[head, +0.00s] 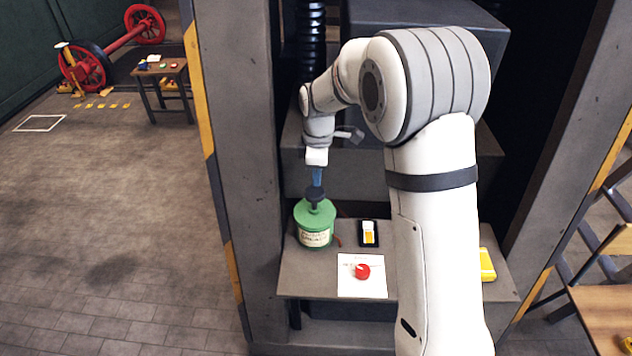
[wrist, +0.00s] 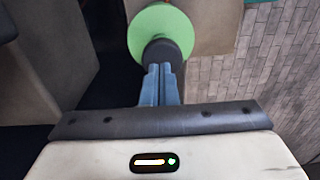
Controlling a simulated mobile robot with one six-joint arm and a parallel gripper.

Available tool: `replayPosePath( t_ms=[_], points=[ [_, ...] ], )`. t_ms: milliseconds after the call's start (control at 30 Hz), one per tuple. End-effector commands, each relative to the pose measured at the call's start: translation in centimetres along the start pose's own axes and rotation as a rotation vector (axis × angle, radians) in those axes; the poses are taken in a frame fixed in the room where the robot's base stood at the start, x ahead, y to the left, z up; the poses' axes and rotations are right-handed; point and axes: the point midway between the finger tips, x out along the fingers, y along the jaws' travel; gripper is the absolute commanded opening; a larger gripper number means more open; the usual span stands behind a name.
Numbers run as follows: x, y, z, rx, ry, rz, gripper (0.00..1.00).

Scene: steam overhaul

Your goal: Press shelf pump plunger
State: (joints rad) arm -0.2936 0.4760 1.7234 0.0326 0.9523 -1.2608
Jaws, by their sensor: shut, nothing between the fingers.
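The green pump can (head: 313,229) stands upright on the left of the shelf, with a label on its front. Its black plunger (head: 316,194) sticks up from the top. My gripper (head: 317,183) points down right above the plunger, its blue fingers shut and empty. The fingertips look to be at the plunger's top; I cannot tell whether they touch it. In the wrist view my shut fingers (wrist: 161,70) overlap the dark plunger (wrist: 161,50), with the green can top (wrist: 160,22) behind it. The lower part of the can is hidden there.
On the shelf (head: 315,280), a red knob (head: 362,271) sits on a white sheet (head: 350,288). A black holder with a yellow-and-white item (head: 368,233) lies behind it. A yellow object (head: 487,264) is at the right, partly behind my arm. A grey post (head: 238,170) borders the left.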

Motion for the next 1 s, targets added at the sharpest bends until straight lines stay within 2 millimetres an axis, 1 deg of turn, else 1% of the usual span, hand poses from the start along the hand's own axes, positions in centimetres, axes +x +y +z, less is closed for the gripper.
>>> replayPosePath(
  t_ms=[100, 200, 300, 400, 600, 1000],
  points=[
    [-2.6, 0.1, 0.0, 0.0, 0.002, 0.007, 0.0],
    [-4.8, 0.1, 0.0, 0.0, 0.002, 0.007, 0.0],
    [-6.5, 0.1, 0.0, 0.001, 0.002, 0.007, 0.0],
    [-7.7, 0.2, 0.0, 0.001, 0.002, 0.006, 0.0],
    [-8.6, 0.1, 0.0, 0.0, 0.002, 0.005, 0.0],
    [-8.6, 0.1, 0.0, 0.0, 0.002, 0.005, 0.0]
  ],
)
